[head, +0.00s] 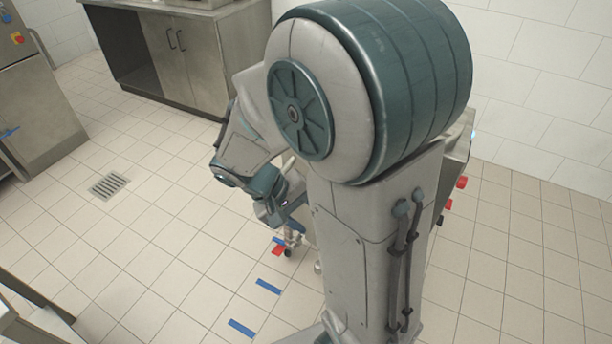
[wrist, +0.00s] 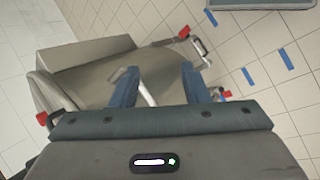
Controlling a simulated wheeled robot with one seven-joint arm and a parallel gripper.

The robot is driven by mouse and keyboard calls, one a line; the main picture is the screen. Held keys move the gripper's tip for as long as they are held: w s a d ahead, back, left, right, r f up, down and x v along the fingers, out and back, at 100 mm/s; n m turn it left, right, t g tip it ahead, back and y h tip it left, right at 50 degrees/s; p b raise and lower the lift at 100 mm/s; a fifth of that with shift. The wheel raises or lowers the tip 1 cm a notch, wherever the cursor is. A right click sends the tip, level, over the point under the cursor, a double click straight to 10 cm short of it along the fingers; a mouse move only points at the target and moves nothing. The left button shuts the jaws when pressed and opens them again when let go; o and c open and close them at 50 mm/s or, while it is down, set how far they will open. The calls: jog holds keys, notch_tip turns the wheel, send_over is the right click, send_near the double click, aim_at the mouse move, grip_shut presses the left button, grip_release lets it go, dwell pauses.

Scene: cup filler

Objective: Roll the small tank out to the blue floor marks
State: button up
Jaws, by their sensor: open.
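The small tank (wrist: 165,70) is a steel body on casters with red pedals, seen from above in the wrist view. In the head view my arm and column hide most of it; a red caster pedal (head: 278,251) shows beside my gripper. My gripper (wrist: 158,80) has its two blue fingers apart over the tank. A pale bar (wrist: 146,92) shows between the fingers; I cannot tell whether they touch it. Blue floor marks lie on the tiles, such as one strip (head: 268,286) and another (head: 241,328); they also show in the wrist view (wrist: 248,76).
A steel cabinet (head: 190,52) stands at the back wall, and a steel machine (head: 35,100) stands at the left. A floor drain (head: 108,186) lies in the open tiles. A table edge (head: 25,325) juts in at the lower left. The floor around the blue marks is clear.

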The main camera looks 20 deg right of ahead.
jog(key=w+a+f+n+t+h+b, duration=0.1)
jog(key=w+a+f+n+t+h, duration=0.25)
jog(key=w+f+t+h, duration=0.45)
jog(key=shift+n+g+h, duration=0.25)
jog(key=shift+g+h, duration=0.15)
jog(key=shift+g, duration=0.5)
jog(key=x, duration=0.5)
jog(key=w+f+p+x, duration=0.1)
jog(key=x, duration=0.4)
jog(key=w+a+x, duration=0.1)
jog(key=x, duration=0.4)
jog(key=shift+w+d+f+p, duration=0.15)
jog(key=shift+d+f+p, duration=0.15)
jog(key=shift+f, duration=0.1)
jog(key=shift+a, duration=0.1)
grip_shut()
